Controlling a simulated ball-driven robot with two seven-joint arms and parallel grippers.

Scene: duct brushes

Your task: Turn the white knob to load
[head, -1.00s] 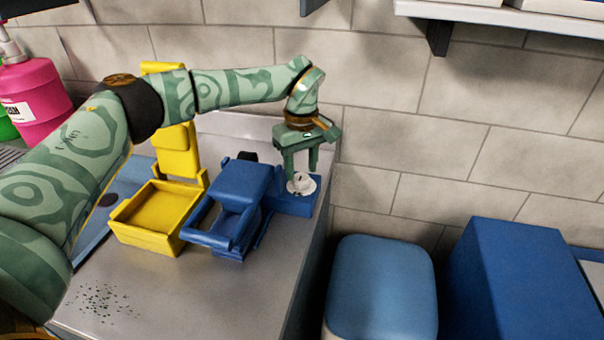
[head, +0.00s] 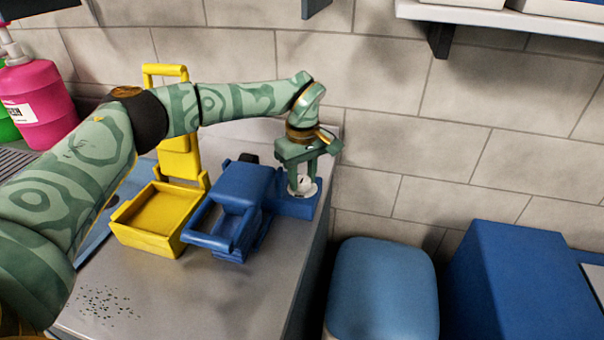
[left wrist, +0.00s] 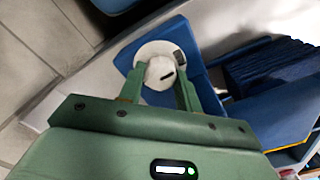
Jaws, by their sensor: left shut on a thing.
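The white knob (head: 304,186) sits on top of a blue block (head: 292,207) at the right end of the counter. In the left wrist view the knob (left wrist: 161,73) is round, with a dark slot mark on it, on a white disc with a small dark square at its edge. My left gripper (head: 302,186) points down from above and is shut on the knob, one finger on each side. The fingers also show in the left wrist view (left wrist: 160,88). My right gripper is in neither view.
A blue dustpan-like piece (head: 238,205) and a yellow one (head: 155,218) stand left of the knob. A pink bottle (head: 42,105) is at far left. Blue bins (head: 382,290) stand beyond the counter's right edge. Dark specks (head: 108,303) lie on the counter's front left, otherwise clear.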

